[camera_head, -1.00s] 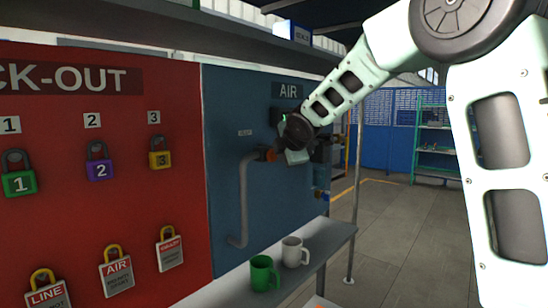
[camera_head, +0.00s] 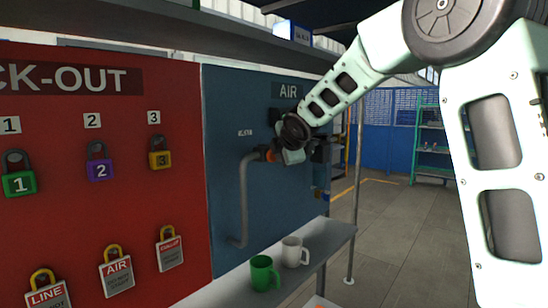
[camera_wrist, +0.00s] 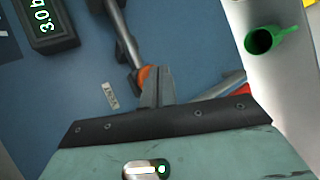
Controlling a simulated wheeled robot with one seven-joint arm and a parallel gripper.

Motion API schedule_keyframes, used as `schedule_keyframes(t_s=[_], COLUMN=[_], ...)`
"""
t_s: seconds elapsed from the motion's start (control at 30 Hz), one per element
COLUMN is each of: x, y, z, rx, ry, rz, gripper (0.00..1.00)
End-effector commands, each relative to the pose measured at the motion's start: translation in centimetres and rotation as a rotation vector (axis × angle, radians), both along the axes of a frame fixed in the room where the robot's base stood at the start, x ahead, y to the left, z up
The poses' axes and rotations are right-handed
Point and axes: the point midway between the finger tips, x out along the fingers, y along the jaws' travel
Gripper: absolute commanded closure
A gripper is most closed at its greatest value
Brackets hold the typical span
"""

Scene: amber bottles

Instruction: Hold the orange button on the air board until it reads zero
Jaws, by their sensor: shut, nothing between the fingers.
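The blue air board (camera_head: 228,100) stands right of the red lock-out board. The orange button (camera_head: 270,155) is on it by a grey pipe, and it also shows in the wrist view (camera_wrist: 144,74), partly hidden by my fingers. My gripper (camera_wrist: 158,72) is shut and empty, its tips at or just in front of the button; I cannot tell whether they touch. In the head view my wrist hides most of the gripper.
A green mug (camera_head: 264,273) and a white mug (camera_head: 294,252) stand on the grey shelf (camera_head: 335,240) below the board. Padlocks and tags hang on the red board (camera_head: 70,220). Open floor lies to the right.

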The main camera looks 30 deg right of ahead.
Motion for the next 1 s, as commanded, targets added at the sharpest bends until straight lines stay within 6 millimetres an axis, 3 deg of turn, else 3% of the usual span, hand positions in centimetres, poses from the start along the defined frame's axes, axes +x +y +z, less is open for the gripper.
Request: schedule_keyframes(t_s=[1.0], x=[0.92], y=[0.35], z=[-0.03], rx=[-0.001], ry=[0.001], rz=[0.0], gripper=[1.0])
